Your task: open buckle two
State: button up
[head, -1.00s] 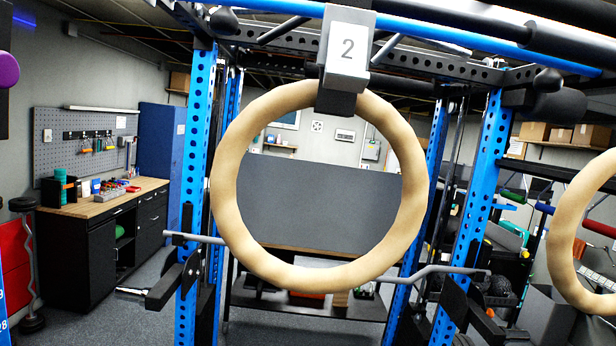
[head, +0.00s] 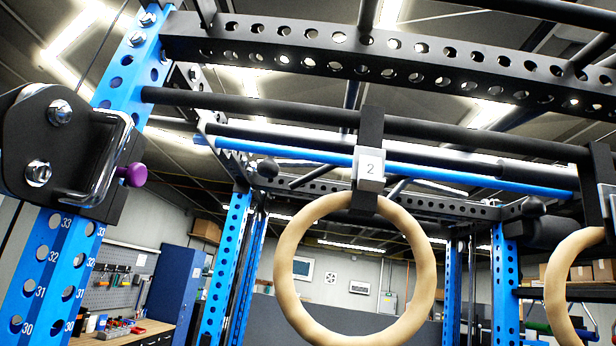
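Buckle two is a grey block (head: 370,167) marked "2" on a black strap (head: 370,128) that hangs from a black bar of the rack. A wooden ring (head: 284,262) hangs directly below it, right of the picture's middle. Whether the buckle is open or shut cannot be told at this distance. My gripper is not in view, so its state and its distance to the buckle do not show.
A blue rack upright (head: 52,262) with a black bracket (head: 75,140) and purple knob (head: 133,175) stands close at left. Black crossbars (head: 300,108) span above the buckle. A second ring (head: 556,285) hangs at right. A workbench (head: 120,337) is at lower left.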

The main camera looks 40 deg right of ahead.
aim_at(370, 178)
jog(key=u, duration=1.15)
jog(key=k, duration=1.55)
jog(key=z, duration=1.6)
jog(key=i, duration=1.05)
